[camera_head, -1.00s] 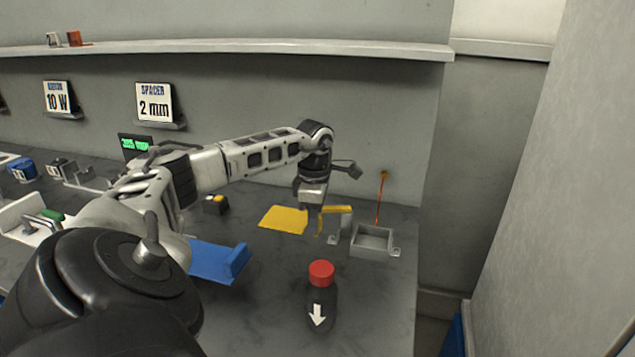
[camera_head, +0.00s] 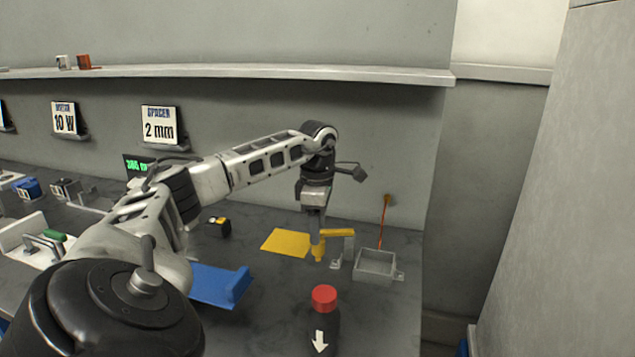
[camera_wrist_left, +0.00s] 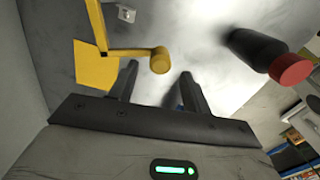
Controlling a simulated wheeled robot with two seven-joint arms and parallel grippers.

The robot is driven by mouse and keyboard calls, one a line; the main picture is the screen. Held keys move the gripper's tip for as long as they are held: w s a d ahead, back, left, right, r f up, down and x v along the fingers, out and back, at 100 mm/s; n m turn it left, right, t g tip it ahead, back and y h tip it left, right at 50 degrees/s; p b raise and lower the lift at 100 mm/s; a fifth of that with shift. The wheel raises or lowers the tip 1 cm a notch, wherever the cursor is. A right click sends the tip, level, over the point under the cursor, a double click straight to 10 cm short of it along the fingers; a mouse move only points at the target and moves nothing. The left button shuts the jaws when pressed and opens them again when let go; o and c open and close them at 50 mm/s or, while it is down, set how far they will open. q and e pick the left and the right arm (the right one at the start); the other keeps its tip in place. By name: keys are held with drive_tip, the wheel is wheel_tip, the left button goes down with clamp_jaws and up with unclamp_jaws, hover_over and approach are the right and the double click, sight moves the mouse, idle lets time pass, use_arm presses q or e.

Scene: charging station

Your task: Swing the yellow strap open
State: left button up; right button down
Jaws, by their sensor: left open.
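The yellow strap (camera_head: 337,233) is a thin bar by a grey bracket, left of the open grey box (camera_head: 375,264). A yellow knob (camera_head: 318,252) is at its left end. My left gripper (camera_head: 317,236) hangs at that end with its fingers pointing down. In the left wrist view, the strap (camera_wrist_left: 118,52) comes in from the left and its round knob (camera_wrist_left: 160,61) lies in line with the gap between the open fingers (camera_wrist_left: 158,75). I cannot tell whether they touch. My right gripper is not in view.
A yellow plate (camera_head: 286,242) lies left of the strap. A dark bottle with a red cap (camera_head: 324,297) stands in front. A blue holder (camera_head: 220,284) is at the left. A red rod (camera_head: 383,222) rises behind the box. A wall is behind.

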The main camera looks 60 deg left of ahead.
use_arm(q)
wheel_tip(320, 180, up, 11)
drive_tip(key=shift+r+p, duration=0.15)
drive_tip(key=shift+p, duration=0.25)
idle(0.4)
